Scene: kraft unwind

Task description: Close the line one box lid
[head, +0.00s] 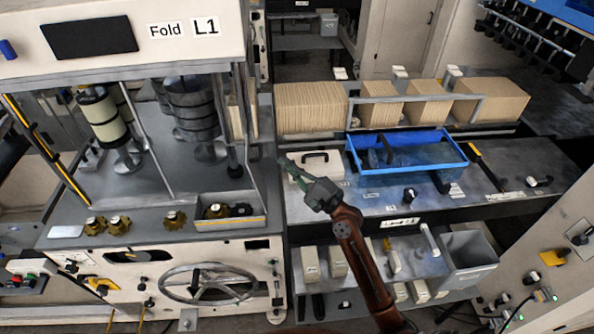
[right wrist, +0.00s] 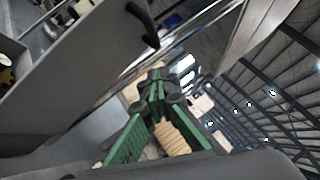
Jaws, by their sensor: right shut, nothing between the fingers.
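A small cream box (head: 325,170) with a black handle stands on the grey bench, just right of the folding machine. I take it for the line one box; whether its lid is fully down I cannot tell. My right gripper (head: 284,162), green-fingered on a rust-brown arm, is at the box's left side and hides part of it. In the right wrist view its fingers (right wrist: 155,78) are together and empty. A grey panel (right wrist: 85,65) with a black handle is close beside them there; contact is unclear. My left gripper is out of view.
A blue tray (head: 447,144) stands right of the box. Cardboard stacks (head: 310,108) line the bench's back. The folding machine (head: 150,225) rises close on the left. A grey bin (head: 467,258) and several small boxes are below.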

